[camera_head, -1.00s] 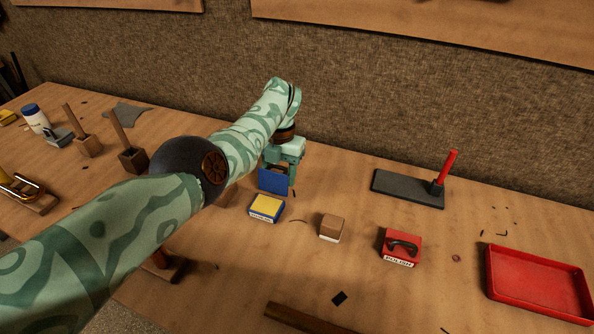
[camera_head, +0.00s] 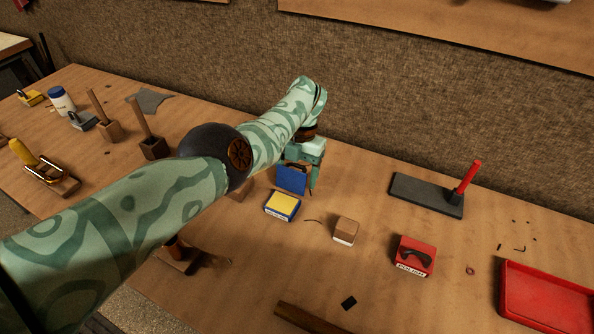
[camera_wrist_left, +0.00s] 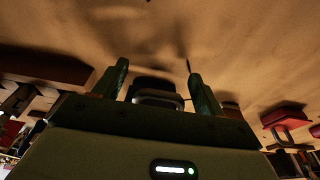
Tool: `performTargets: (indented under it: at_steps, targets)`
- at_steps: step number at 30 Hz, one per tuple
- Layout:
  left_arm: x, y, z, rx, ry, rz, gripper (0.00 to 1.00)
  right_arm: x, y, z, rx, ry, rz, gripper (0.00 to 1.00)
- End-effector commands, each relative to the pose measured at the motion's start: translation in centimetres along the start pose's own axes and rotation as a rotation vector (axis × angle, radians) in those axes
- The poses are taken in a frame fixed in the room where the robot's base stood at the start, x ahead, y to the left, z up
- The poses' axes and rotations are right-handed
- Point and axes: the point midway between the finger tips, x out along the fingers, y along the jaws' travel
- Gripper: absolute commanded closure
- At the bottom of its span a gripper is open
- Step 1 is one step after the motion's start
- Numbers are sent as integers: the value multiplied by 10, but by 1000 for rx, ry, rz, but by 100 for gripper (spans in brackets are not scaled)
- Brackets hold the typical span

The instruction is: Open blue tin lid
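The blue tin (camera_head: 282,212) sits on the bench with its yellow contents showing and a pale label on its front. Its blue lid (camera_head: 292,180) is off the tin and appears to stand tilted on edge just behind it. A dark handle shows at the lid's top. My left gripper (camera_head: 303,172) is at the lid. In the left wrist view its two fingers (camera_wrist_left: 156,88) are spread apart, with the dark handle (camera_wrist_left: 155,99) between them and gaps visible at the sides. My right gripper is not in view.
A wooden block (camera_head: 346,229) and a red polish tin (camera_head: 414,256) stand to the right of the blue tin. A dark slab (camera_head: 425,194) with a red-handled tool lies behind. A red tray (camera_head: 545,305) is at far right. A wooden stick (camera_head: 305,318) lies in front.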

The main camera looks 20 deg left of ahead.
Motion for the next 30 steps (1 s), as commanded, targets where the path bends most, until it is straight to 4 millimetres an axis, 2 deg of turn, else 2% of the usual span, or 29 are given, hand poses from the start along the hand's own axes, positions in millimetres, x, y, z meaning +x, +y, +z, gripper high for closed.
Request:
performTargets:
  at_steps: [5, 8, 14, 21, 24, 30]
  targets:
    - [-3, 0, 0, 0, -2, 0, 30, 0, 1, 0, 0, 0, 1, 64]
    - [-12, 0, 1, 0, -3, 0, 30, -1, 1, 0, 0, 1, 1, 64]
    - [-58, 0, 1, 0, -7, 1, 30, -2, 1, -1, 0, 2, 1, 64]
    - [-116, 1, 3, -1, -2, 0, 30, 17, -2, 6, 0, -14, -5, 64]
    - [-134, 1, 3, -1, 1, -1, 30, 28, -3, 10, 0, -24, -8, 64]
    - [-157, 1, 2, -1, 2, 0, 30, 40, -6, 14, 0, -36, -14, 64]
